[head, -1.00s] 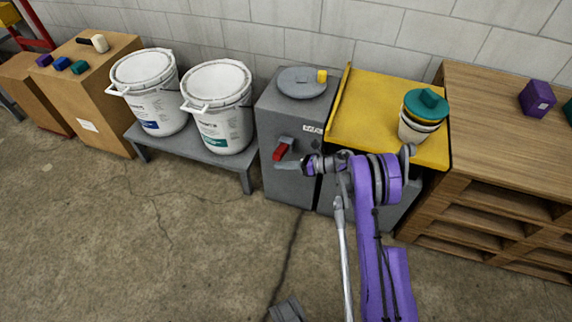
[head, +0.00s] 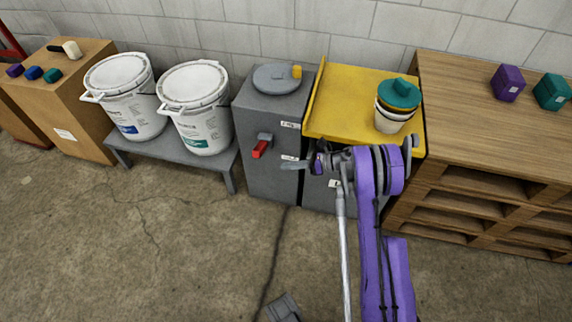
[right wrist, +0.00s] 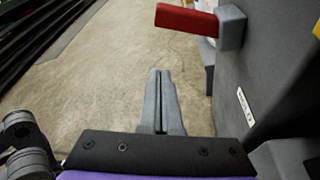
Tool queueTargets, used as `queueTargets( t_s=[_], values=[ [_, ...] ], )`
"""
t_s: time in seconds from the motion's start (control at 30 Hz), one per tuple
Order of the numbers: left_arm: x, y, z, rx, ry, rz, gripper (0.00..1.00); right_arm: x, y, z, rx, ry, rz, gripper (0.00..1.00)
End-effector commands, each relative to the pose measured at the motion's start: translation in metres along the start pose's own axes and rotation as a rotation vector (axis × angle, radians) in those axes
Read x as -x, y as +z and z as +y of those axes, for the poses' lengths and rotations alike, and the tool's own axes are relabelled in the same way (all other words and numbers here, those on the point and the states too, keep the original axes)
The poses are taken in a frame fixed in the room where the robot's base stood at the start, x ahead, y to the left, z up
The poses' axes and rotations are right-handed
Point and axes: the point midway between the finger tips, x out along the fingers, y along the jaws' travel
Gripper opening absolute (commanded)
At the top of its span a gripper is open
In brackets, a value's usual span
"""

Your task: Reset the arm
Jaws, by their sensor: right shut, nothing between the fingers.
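My right gripper (head: 292,165) is at the end of the purple arm, in front of the grey cabinets. In the right wrist view its two fingers (right wrist: 160,85) lie together, shut and empty, over bare floor. A grey cabinet (head: 262,185) has a red lever handle (head: 260,148) on its front, tilted down to the left. In the right wrist view the red handle (right wrist: 187,20) is above and right of the fingertips, apart from them.
White buckets (head: 195,110) stand on a low grey bench (head: 225,162). A yellow tray (head: 345,105) holds stacked cups with a teal lid (head: 399,94). A wooden rack (head: 465,110) bears a purple block (head: 507,83) and a teal block (head: 552,92). The floor (head: 130,245) in front is clear.

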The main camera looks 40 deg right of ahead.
Motion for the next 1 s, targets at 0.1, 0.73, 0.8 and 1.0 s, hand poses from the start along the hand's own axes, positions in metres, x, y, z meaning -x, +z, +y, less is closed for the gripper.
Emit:
queueTargets(
  t_s=[0.1,0.73,0.8,1.0],
  values=[
    [0.000,0.000,0.000,0.000,0.000,0.000,0.50,0.000,0.000,0.000,0.000,0.000,0.000,0.00],
    [0.000,0.000,0.000,0.000,0.000,0.000,0.50,-0.020,0.222,0.045,-0.549,-0.249,-0.552,0.00],
    [0.000,0.000,0.000,0.000,0.000,0.000,0.50,-0.012,0.249,0.058,-0.712,-0.286,-0.667,0.00],
    [0.000,0.000,0.000,0.000,0.000,0.000,0.50,0.019,0.272,0.099,-1.229,-0.371,-0.956,0.00]
  ],
)
